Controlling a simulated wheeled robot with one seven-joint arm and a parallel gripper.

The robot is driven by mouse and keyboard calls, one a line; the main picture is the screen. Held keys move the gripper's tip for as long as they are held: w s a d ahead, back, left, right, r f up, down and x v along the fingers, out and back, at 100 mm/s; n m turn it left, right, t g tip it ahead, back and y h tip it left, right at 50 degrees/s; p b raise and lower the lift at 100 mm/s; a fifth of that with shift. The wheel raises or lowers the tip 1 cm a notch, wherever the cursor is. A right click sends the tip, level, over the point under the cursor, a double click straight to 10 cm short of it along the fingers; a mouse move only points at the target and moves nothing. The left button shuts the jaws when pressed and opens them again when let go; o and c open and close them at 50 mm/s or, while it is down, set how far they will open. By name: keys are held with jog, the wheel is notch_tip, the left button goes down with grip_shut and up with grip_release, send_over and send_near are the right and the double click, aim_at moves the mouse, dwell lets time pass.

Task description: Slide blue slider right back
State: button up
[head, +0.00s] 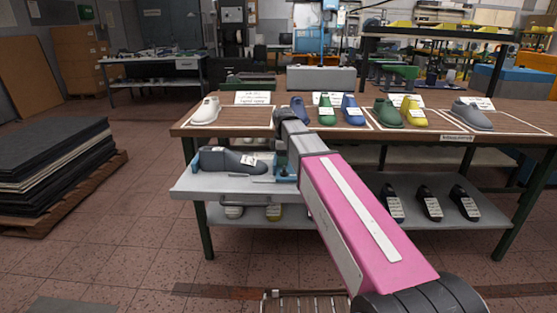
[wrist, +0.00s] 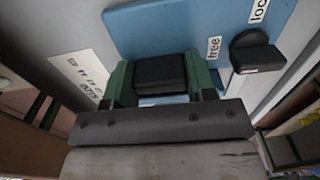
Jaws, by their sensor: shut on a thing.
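In the wrist view, the blue slider (wrist: 185,35) shows as a flat blue plate with a raised black block (wrist: 160,72) on it. My gripper (wrist: 162,85) has green fingers on both sides of this block and is shut on it. A black knob (wrist: 256,52) stands to the right, between labels reading "free" and "lock". In the head view, blue parts of the fixture (head: 287,172) show at the right end of a dark grey shoe last (head: 232,161) on a light grey shelf (head: 200,187). My arm hides the gripper's contact there.
The wooden table (head: 240,121) behind holds white, blue, green, yellow and grey lasts. Several black lasts (head: 430,203) lie on the lower shelf at right. A pallet of dark sheets (head: 50,165) stands at left. The floor between is clear.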

jog(key=d, duration=0.6)
jog(key=shift+s+d, duration=0.15)
jog(key=o, duration=1.3)
jog(key=shift+d, duration=0.1)
jog(key=shift+r, duration=0.1)
notch_tip(320, 180, up, 11)
jog(key=shift+f, duration=0.2)
